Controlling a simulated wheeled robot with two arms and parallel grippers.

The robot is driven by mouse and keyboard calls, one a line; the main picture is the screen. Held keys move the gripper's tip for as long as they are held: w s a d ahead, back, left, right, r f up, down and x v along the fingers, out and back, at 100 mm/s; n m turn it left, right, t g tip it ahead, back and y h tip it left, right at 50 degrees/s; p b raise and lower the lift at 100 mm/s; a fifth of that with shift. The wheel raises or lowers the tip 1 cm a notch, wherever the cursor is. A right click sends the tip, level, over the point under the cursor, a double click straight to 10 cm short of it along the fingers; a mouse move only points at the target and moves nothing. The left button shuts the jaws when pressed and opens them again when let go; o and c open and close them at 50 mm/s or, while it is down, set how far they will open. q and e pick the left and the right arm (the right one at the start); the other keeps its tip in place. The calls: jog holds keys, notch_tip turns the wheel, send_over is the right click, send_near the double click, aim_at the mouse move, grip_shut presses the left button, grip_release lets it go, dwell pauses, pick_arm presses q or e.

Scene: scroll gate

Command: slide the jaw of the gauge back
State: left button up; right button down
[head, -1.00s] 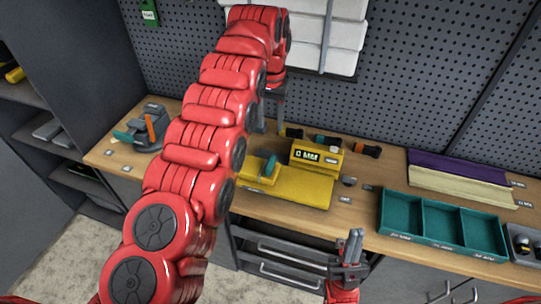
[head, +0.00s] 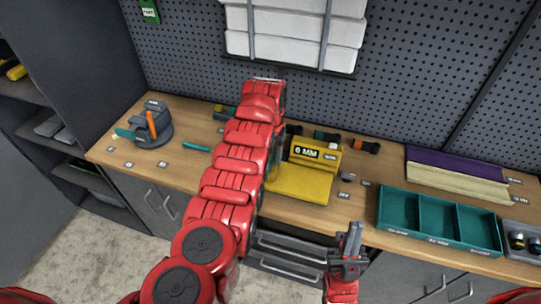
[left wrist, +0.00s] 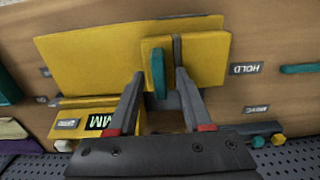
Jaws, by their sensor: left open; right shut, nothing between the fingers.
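The yellow gauge (head: 302,186) lies on the workbench, with a display block (head: 315,152) at its back right. My left arm covers its left part in the head view. In the left wrist view the jaw (left wrist: 208,62) is a yellow block with a teal tab (left wrist: 158,74) standing up on it. My left gripper (left wrist: 160,76) is open, with one fingertip on each side of the tab; I cannot tell if either touches it. My right gripper (head: 352,240) is shut and empty, in front of the bench edge, away from the gauge.
A teal three-compartment tray (head: 438,238) stands to the right, with purple and cream slabs (head: 455,177) behind it. A grey holder with an orange-handled tool (head: 152,125) is at the left. Several dark-handled tools lie behind the gauge. A pegboard closes off the back.

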pick_arm(q)
jog(key=shift+f, duration=0.65)
grip_shut()
dwell(1.0)
